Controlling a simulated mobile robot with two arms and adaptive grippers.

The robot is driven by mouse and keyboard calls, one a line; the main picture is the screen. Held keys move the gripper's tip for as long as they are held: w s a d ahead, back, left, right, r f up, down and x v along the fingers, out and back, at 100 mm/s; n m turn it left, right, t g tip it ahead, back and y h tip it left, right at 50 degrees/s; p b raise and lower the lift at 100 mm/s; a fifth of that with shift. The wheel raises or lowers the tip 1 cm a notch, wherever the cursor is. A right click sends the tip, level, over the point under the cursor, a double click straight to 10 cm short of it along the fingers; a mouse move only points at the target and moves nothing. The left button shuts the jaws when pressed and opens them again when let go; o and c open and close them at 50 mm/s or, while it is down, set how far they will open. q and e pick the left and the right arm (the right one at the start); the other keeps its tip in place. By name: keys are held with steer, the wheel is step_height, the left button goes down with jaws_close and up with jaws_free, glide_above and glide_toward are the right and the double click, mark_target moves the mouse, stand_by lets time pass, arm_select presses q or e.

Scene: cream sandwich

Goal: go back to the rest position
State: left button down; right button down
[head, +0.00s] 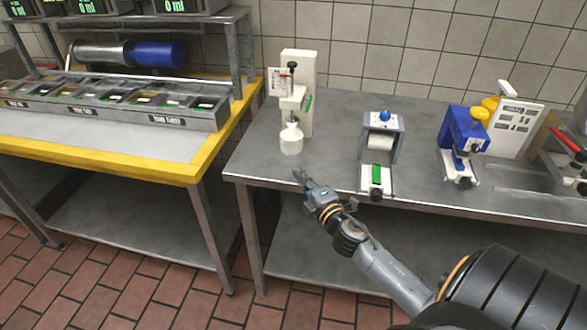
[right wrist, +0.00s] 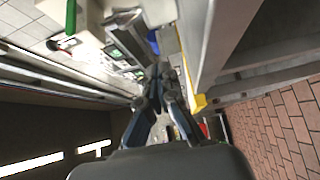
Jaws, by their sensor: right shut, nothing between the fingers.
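My right gripper (head: 301,178) reaches in from the lower right of the head view. Its fingertips are near the front left edge of the grey metal table (head: 340,187). The gripper is shut and empty. In the right wrist view its fingers (right wrist: 160,72) meet at the middle of the picture. My left gripper is in neither view.
On the grey table stand a white dispenser (head: 299,90), a device with a white roll (head: 381,143), a blue device (head: 463,130) and a red-handled device (head: 568,143). A yellow-edged prep table (head: 120,160) with several bins is at the left, across a gap.

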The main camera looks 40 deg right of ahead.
steer(key=shift+s+f, duration=0.1)
steer(key=shift+s, duration=0.85)
steer(key=shift+a, duration=0.1)
